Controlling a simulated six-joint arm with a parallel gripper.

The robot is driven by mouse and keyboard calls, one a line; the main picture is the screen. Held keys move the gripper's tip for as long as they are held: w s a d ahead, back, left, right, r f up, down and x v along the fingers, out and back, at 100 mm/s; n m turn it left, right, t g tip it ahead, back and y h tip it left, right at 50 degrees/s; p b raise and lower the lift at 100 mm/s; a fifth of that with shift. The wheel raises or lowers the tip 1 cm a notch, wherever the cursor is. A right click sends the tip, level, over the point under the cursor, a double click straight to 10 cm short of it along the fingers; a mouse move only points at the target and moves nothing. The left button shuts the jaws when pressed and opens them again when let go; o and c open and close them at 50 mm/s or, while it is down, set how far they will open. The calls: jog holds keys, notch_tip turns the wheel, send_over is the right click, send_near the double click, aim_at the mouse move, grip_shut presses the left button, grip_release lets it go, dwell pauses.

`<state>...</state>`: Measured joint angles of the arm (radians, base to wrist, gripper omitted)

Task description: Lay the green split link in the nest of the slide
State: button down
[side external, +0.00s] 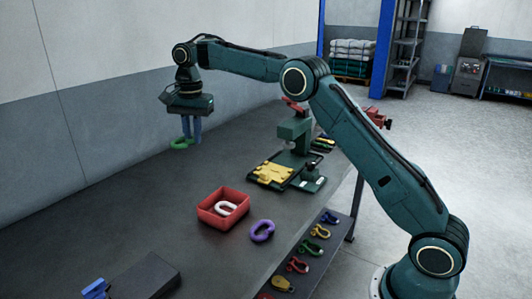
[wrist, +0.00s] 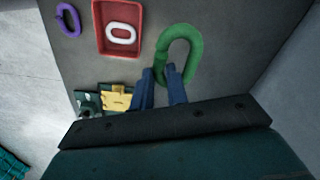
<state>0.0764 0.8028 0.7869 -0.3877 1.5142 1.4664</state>
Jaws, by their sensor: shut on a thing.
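My gripper (side external: 190,139) is shut on the green split link (side external: 179,144) and holds it above the far left part of the bench. In the wrist view the green split link (wrist: 192,42) is a large open loop, with one end between the blue fingers (wrist: 161,74). The slide appears to be the yellow plate (side external: 274,174) on the dark green press (side external: 294,132), to the right of my gripper. The yellow plate also shows in the wrist view (wrist: 116,98). The nest's shape is too small to make out.
A red tray (side external: 205,213) with a white link (side external: 226,208) stands in front of the press, with a purple link (side external: 254,232) beside it. Several coloured shackles (side external: 320,231) lie along the right side. A dark block (side external: 148,277) is at the front. The left bench area is clear.

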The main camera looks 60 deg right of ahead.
jog(key=shift+f, duration=0.15)
jog(key=shift+a+f, duration=0.1)
jog(key=shift+f, duration=0.65)
notch_tip(320, 180, down, 14)
jog(key=shift+f, duration=2.1)
jog(key=shift+f, duration=0.1)
jog(key=c, duration=1.4)
grip_release()
jog(key=shift+f, duration=0.1)
jog(key=shift+r, duration=0.2)
